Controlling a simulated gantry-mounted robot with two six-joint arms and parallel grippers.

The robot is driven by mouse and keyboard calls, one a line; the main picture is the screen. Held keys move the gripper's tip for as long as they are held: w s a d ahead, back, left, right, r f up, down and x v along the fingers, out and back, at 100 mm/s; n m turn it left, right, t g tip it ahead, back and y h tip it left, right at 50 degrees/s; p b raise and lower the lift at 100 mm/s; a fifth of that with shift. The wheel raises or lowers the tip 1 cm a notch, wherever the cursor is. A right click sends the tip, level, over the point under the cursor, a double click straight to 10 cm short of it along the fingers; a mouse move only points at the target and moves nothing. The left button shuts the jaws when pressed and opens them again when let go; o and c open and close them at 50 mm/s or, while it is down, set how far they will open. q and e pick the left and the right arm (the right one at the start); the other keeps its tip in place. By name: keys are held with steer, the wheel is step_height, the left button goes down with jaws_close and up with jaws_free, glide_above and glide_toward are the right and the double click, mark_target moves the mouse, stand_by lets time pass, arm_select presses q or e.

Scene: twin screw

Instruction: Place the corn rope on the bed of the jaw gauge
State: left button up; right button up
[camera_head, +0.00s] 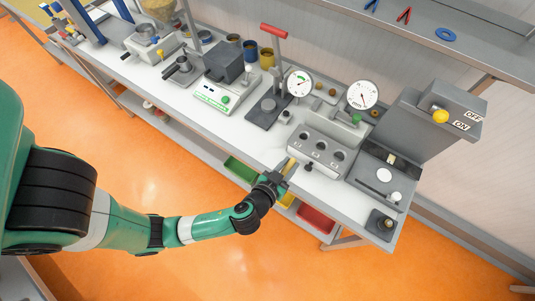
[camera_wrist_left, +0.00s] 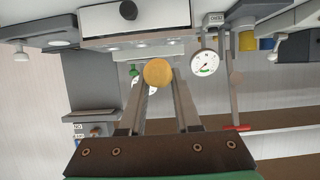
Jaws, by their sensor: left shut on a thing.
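The corn rope shows as a yellow round end in the left wrist view (camera_wrist_left: 158,72) and as a short yellowish piece in the head view (camera_head: 290,166). My left gripper (camera_head: 282,174) is shut on it, with the rope between the fingertips (camera_wrist_left: 158,82), at the bench's front edge. Two dial gauges, a left dial (camera_head: 299,84) and a right dial (camera_head: 362,95), stand beyond it; one dial also shows in the left wrist view (camera_wrist_left: 205,64). I cannot tell for sure which belongs to the jaw gauge or where its bed is. My right gripper is not in view.
A grey block with several round holes (camera_head: 318,147) stands right of my gripper. A red-handled press (camera_head: 268,108) and a scale (camera_head: 215,96) stand to the left. A switch box (camera_head: 455,108) is at right. Coloured bins, one red (camera_head: 316,219), sit below the bench edge.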

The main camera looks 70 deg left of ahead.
arm_select(q)
steer(key=a+f+b, duration=0.3)
steer(key=a+b, duration=0.2)
steer(key=b, duration=0.2)
glide_above(267, 155)
steer(key=d, duration=0.2)
step_height(267, 155, down, 5)
steer(key=shift+w+a+r, duration=0.15)
steer(key=shift+a+f, duration=0.4)
steer(key=shift+f, duration=0.1)
steer(key=f, duration=0.1)
steer(key=a+f+b, duration=0.1)
steer(key=shift+f, duration=0.4)
steer(key=shift+d+f, duration=0.1)
steer(key=shift+f, duration=0.3)
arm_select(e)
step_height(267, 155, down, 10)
arm_select(q)
steer(key=shift+f, duration=0.15)
steer(key=o, duration=0.9)
